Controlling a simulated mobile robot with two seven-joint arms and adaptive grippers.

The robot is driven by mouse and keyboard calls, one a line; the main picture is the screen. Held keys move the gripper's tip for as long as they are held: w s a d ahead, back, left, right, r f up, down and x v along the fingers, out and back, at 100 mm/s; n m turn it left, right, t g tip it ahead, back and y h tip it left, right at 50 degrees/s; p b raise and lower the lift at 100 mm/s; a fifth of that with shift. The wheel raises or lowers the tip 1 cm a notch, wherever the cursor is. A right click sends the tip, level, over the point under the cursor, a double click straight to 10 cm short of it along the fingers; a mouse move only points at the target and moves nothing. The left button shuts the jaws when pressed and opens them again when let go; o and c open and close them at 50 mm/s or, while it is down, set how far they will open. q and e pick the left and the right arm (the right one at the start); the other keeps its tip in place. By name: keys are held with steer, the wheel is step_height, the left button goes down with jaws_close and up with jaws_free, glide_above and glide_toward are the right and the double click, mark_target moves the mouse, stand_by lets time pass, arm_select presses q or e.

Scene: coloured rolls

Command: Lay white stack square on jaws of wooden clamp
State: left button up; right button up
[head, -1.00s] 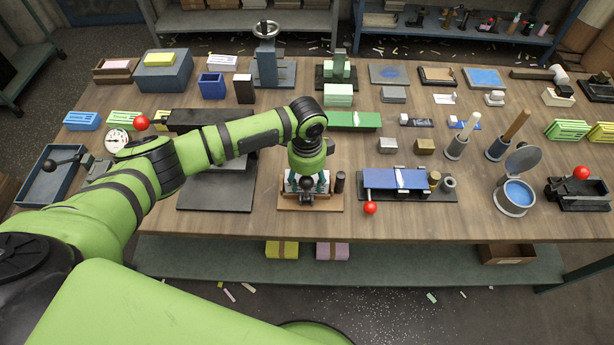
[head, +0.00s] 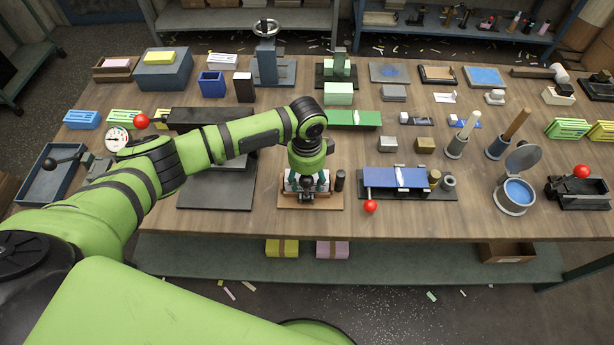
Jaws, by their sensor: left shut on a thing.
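My left gripper (head: 308,186) points down over the wooden clamp (head: 325,205), near the front edge of the table. It is shut on the white stack (head: 290,184), and white shows on both sides of the fingers, at the height of the clamp's jaws. My wrist hides much of the stack and jaws from above, so I cannot tell whether the stack touches the jaws or lies square. A dark round knob shows at the clamp's front. My right gripper is not in view.
A dark cylinder (head: 340,181) stands close to the clamp's right side. A blue-topped press with a red-knobbed lever (head: 370,207) is further right. A dark flat platform (head: 215,191) lies left of the clamp. A green board (head: 355,119) lies behind. Bare wood shows in front.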

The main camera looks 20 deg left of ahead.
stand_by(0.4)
arm_select(q)
steer(key=o, duration=1.4)
steer(key=shift+o, duration=1.2)
steer(key=shift+r, duration=0.1)
steer(key=shift+r+b, duration=0.5)
steer(key=shift+r, duration=2.4)
